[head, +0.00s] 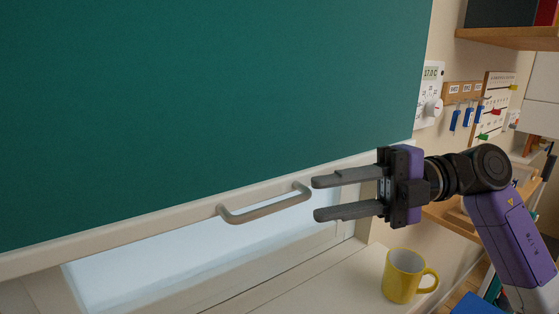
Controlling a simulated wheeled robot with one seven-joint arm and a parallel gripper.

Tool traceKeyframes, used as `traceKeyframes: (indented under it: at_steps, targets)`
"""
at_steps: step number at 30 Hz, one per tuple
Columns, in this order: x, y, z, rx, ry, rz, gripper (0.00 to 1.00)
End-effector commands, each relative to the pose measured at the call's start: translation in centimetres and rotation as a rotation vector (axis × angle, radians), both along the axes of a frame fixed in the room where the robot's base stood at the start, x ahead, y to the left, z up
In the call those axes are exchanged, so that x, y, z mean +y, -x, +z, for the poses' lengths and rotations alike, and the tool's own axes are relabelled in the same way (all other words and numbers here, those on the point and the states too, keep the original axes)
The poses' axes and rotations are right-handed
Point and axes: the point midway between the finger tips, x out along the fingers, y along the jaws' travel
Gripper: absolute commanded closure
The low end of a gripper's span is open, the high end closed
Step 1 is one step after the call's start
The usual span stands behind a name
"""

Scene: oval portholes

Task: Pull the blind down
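The green blind (220,90) hangs over most of the window and fills the upper left of the head view. A pale bar (130,225) runs along its lower edge. A curved metal handle (265,209) is fixed to that bar. Below the bar a strip of bright window pane (190,264) shows. My gripper (317,198) points left, with its two fingers spread apart and nothing visible between them. Its fingertips are just right of the handle's right end in the picture, with a small gap seen between them. The depth between them is hard to tell.
A yellow mug (404,277) stands on the pale sill (335,288) below my gripper. A white thermostat (430,97), a key rack (463,92) and a board (497,105) are on the wall at right. Wooden shelves (510,38) are at the right edge.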

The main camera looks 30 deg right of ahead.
Motion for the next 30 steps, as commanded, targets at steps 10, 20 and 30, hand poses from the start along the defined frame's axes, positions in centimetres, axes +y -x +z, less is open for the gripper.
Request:
traceKeyframes:
  at_steps: [10, 20, 30]
  targets:
    - [1.4, -0.1, 0.4, 0.036, -0.002, 0.005, 0.67]
    - [5.7, -1.7, 0.3, 0.035, -0.003, 0.006, 0.67]
    - [8.3, -2.8, -0.2, 0.035, -0.002, 0.006, 0.67]
